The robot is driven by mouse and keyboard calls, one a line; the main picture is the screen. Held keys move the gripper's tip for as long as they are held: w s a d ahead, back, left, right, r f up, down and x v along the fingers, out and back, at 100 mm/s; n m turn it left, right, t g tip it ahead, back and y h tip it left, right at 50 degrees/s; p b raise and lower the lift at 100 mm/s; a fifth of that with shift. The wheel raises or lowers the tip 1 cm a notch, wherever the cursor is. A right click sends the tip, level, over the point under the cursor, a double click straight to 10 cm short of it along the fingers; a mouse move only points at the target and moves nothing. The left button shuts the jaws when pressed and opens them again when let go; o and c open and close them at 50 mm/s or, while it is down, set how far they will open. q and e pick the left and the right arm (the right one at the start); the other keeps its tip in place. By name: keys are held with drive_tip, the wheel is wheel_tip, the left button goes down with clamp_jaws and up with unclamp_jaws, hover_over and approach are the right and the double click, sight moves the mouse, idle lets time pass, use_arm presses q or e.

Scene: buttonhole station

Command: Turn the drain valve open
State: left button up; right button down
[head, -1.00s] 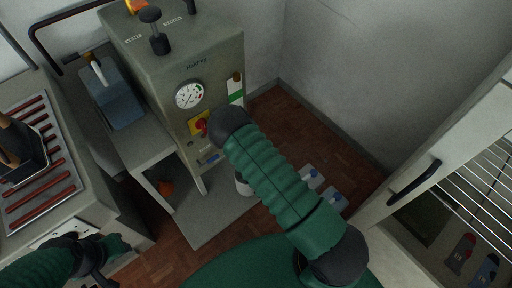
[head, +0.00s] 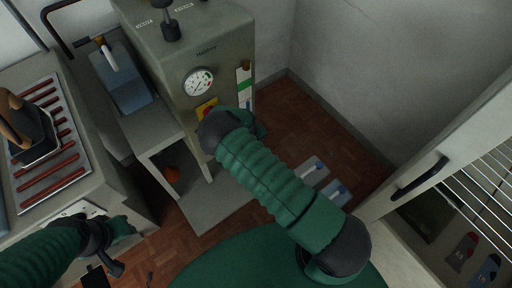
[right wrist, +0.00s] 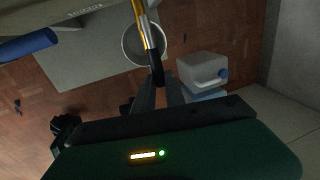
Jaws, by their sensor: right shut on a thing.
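The drain valve shows in the right wrist view as a thin brass-coloured lever (right wrist: 145,28) with a black grip at its lower end. My right gripper (right wrist: 158,88) is shut on that black grip, which lies between its dark fingertips. In the head view the valve and my right fingertips are hidden behind my right arm, in front of the grey-green machine (head: 195,45). My left gripper (head: 122,228) is at the lower left by the counter, apart from the machine. Its fingers cannot be made out clearly.
A white bucket (right wrist: 131,44) stands on a grey floor plate (right wrist: 85,75) beneath the lever. A white jug with a blue cap (right wrist: 203,68) stands beside it. The machine carries a gauge (head: 199,82) and a yellow plate (head: 207,106). A cabinet (head: 400,165) borders the right.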

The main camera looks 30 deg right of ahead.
drive_tip(key=shift+w+a, duration=0.1)
drive_tip(key=shift+w, duration=0.1)
drive_tip(key=c, duration=1.4)
unclamp_jaws()
drive_tip(key=shift+s, duration=0.1)
drive_tip(key=a+r+p, duration=0.1)
drive_tip(key=r, duration=0.4)
drive_tip(key=a+r+p, duration=0.1)
drive_tip(key=r+p, duration=0.1)
drive_tip(key=r, duration=0.4)
drive_tip(key=a+r+p, duration=0.1)
drive_tip(key=r, duration=0.4)
drive_tip(key=shift+s+a+r, duration=0.1)
drive_tip(key=shift+a+r, duration=0.05)
drive_tip(key=shift+r, duration=0.1)
